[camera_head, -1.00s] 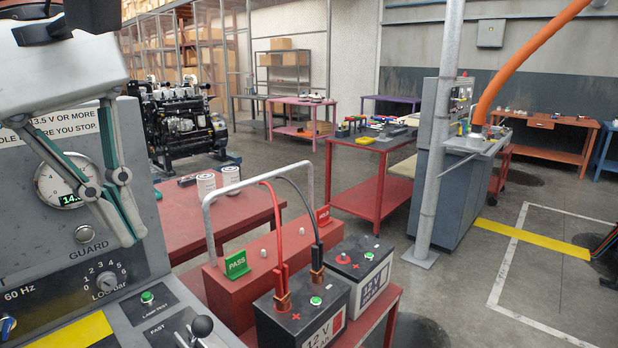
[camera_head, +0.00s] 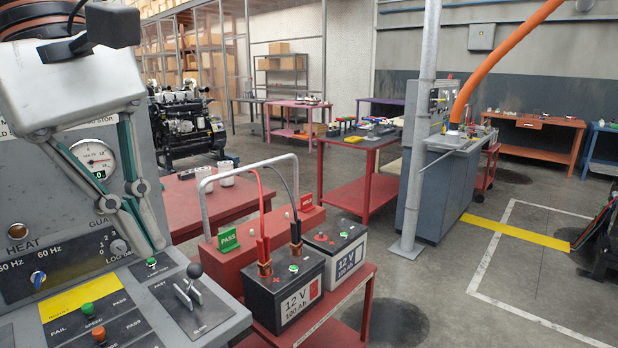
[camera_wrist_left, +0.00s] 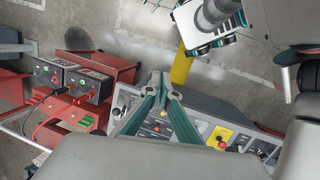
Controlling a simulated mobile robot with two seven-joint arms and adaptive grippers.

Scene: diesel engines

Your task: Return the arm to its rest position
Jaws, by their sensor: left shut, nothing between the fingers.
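My left gripper (camera_head: 160,246) hangs in front of the grey test console (camera_head: 207,318) at the left of the head view. Its two green-and-grey fingers come together at their tips, and nothing is between them. In the left wrist view the gripper (camera_wrist_left: 162,82) also shows closed and empty, with the console beyond it. My left wrist's pale housing covers part of the console's upper face.
A black battery (camera_head: 283,297) and a second battery (camera_head: 336,250) stand right of the console on a red cart (camera_head: 352,318). A red bench (camera_head: 185,222) and a grey post (camera_head: 416,170) stand beyond. Open floor (camera_head: 460,300) lies at the right.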

